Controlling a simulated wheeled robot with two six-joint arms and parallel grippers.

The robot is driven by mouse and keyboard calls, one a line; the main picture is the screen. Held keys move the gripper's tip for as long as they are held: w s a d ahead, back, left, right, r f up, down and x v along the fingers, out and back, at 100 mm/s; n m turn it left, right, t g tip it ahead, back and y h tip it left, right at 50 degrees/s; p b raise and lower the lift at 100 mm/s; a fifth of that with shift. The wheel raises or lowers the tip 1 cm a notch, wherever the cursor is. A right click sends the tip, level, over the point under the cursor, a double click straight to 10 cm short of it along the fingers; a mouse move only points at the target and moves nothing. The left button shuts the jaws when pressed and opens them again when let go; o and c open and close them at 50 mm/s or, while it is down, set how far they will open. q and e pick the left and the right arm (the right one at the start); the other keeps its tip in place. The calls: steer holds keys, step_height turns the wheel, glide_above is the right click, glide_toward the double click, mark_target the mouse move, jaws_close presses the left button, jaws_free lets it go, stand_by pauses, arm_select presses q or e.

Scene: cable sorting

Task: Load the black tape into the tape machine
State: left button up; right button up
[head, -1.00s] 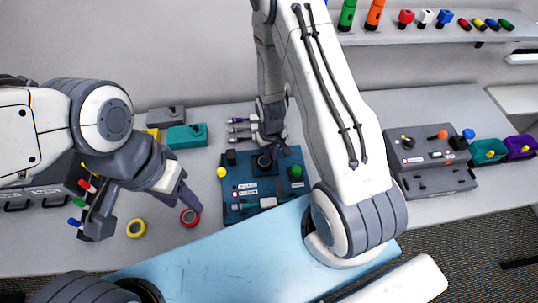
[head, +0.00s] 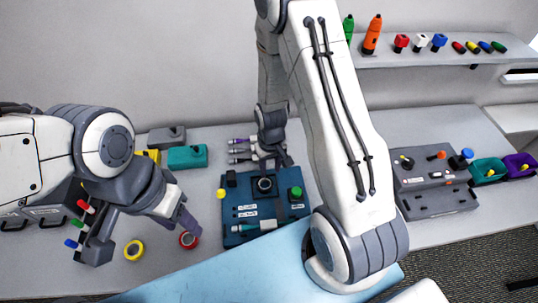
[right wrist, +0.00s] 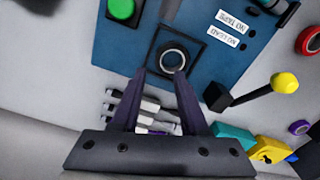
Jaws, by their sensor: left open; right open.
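The red tape (head: 189,240) and a yellow tape (head: 134,250) lie on the table left of the machine. Teal (head: 187,157) and grey (head: 167,137) blocks stand behind. A grey device (head: 434,180) and coloured bins (head: 488,171) stand right. My right arm crosses above the table.

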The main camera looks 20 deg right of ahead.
mark_target(270, 181)
step_height(270, 181, up, 8)
steer(key=b, duration=0.1)
steer(key=s+a+r+n, duration=0.3)
steer(key=s+a+r, duration=0.2)
steer(key=a+r, duration=0.3)
steer(key=s+a+r+n, duration=0.2)
steer(key=s+a+r, duration=0.1)
steer(key=s, duration=0.3)
steer(key=s+a+r+n+y, duration=0.1)
steer(key=s+a+r+n, duration=0.1)
steer(key=s, duration=0.5)
steer(key=shift+s+a+r, duration=0.15)
steer(key=shift+a+r, duration=0.3)
steer(key=shift+a, duration=0.65)
steer(key=shift+f, duration=0.1)
